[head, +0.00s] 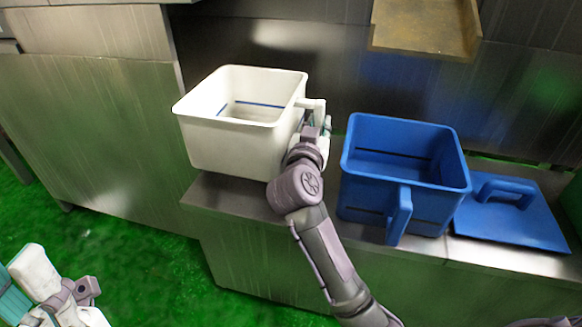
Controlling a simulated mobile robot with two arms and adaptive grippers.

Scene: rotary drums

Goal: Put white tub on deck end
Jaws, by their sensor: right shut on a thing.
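The white tub (232,146) is upright and empty at the left end of the steel deck (225,197). A blue line runs around its inside. Whether its base touches the deck or hangs just above it, I cannot tell. My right gripper (316,122) is shut on the tub's handle (312,104) at its right side, and my wrist partly covers that side. My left gripper (62,292) is at the lower left, over the green floor and away from the tub. Its jaw opening is not clear.
A blue tub (370,200) with a front handle stands on the deck right of my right wrist. A blue lid (520,225) with a handle lies further right. A tan chute (425,30) juts out above. Steel panels stand behind.

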